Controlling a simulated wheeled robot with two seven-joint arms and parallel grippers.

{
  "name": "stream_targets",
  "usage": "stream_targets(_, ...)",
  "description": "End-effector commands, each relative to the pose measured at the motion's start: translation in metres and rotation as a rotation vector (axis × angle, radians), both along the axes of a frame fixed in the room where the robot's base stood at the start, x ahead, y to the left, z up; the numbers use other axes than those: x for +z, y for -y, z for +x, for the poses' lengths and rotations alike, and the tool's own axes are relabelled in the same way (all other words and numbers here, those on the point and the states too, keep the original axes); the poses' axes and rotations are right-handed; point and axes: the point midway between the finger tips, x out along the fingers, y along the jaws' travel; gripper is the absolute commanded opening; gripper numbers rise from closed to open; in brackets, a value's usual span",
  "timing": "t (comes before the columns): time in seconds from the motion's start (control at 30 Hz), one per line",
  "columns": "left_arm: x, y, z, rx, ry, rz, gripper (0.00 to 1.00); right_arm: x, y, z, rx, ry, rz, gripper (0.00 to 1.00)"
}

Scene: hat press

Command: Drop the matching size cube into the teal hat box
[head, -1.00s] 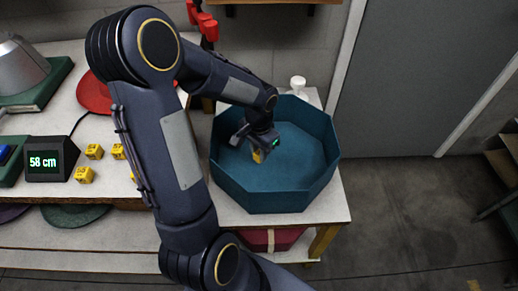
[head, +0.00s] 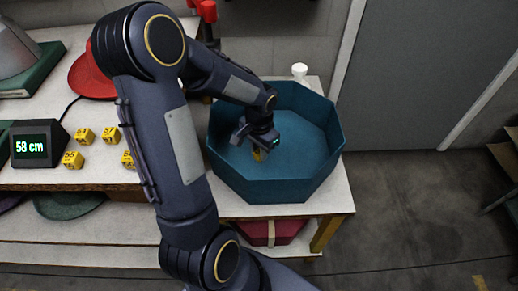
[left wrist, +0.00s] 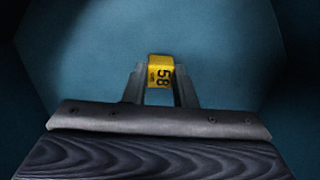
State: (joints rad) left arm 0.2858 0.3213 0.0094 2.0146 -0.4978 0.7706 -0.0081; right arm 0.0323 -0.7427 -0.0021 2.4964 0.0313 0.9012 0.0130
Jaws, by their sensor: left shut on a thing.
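The teal hat box (head: 240,182) is an open octagonal box on the right end of the white table. My left gripper (head: 259,152) is inside the outline of the box, pointing down, and is shut on a yellow cube (head: 258,156). In the left wrist view the held cube (left wrist: 160,72) shows the number 58 between the two fingers, with the teal floor of the box (left wrist: 220,45) beyond. The gap between cube and floor is hard to judge. A small display (head: 32,144) at the left reads 58 cm. My right gripper is not in view.
Several other yellow cubes (head: 84,135) lie on the white table (head: 100,177) near the display. A red hat (head: 88,75) lies behind them. A small white object (head: 299,71) stands behind the box. A dark red box (head: 272,231) is below the tabletop.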

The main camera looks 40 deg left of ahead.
Motion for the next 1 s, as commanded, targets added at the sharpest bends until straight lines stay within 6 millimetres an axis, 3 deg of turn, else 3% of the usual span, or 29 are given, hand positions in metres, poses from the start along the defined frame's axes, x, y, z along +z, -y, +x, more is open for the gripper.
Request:
stream_targets(0.77, -0.0088, 0.0001, 0.0001, 0.000, 0.000, 0.000, 0.03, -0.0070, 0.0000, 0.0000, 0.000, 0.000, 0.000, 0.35)
stream_targets(0.8, -0.0088, 0.0001, 0.0000, 0.000, 0.000, 0.000, 0.28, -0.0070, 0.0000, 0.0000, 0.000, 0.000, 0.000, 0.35)
stream_targets(0.97, -0.0088, 0.0001, 0.0000, 0.000, 0.000, 0.000, 0.49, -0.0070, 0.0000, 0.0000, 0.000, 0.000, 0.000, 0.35)
stream_targets(1.0, -0.0088, 0.0001, 0.0000, 0.000, 0.000, 0.000, 0.50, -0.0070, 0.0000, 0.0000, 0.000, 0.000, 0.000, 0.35)
